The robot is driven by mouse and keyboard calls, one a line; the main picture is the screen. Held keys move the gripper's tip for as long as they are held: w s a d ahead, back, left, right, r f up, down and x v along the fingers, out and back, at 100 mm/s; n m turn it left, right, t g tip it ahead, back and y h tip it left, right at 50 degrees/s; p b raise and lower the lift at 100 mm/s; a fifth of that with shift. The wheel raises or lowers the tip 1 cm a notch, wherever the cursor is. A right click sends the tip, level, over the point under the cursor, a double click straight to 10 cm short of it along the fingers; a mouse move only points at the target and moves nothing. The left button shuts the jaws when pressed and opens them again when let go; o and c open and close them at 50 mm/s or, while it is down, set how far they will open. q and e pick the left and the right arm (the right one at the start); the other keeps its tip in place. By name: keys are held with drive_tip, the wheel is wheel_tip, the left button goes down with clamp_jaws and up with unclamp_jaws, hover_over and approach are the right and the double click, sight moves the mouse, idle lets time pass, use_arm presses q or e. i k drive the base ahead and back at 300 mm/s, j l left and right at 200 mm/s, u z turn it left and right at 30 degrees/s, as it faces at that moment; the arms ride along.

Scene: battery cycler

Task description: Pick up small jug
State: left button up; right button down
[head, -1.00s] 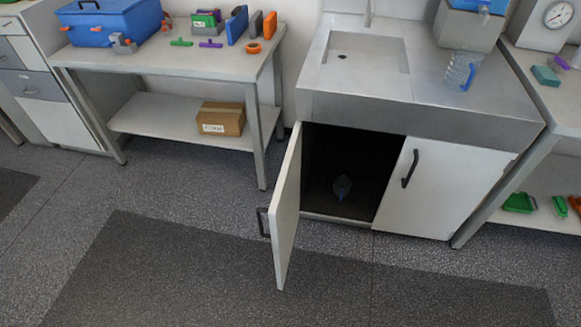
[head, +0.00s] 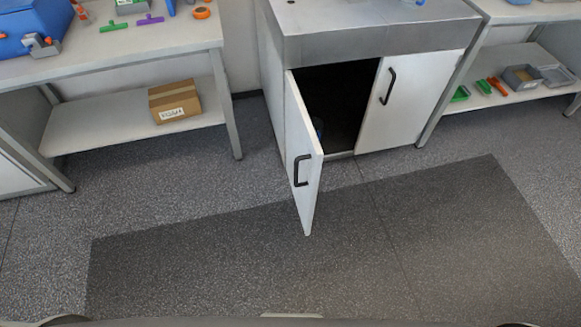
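Neither of my grippers is in view.
The left cabinet door stands swung out over the floor; the right door (head: 415,100) is shut. A table with a lower shelf (head: 85,130) holding a cardboard box (head: 174,101) stands at left. Shelving with several small items is at right. The dark floor mat (head: 210,270) is clear.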

sight(318, 123)
drive_tip(key=i+l, duration=0.15)
drive_tip(key=l, duration=0.15)
drive_tip(key=i+l+u, duration=0.1)
drive_tip(key=l, duration=0.25)
drive_tip(key=i+l, duration=0.25)
drive_tip(key=i+l+u, duration=0.1)
drive_tip(key=l, duration=0.3)
drive_tip(key=i+l, duration=0.15)
drive_tip(key=l, duration=0.2)
drive_tip(key=i+l+u, duration=0.15)
drive_tip(key=l, duration=0.15)
drive_tip(key=i+l, duration=0.15)
drive_tip(key=l, duration=0.2)
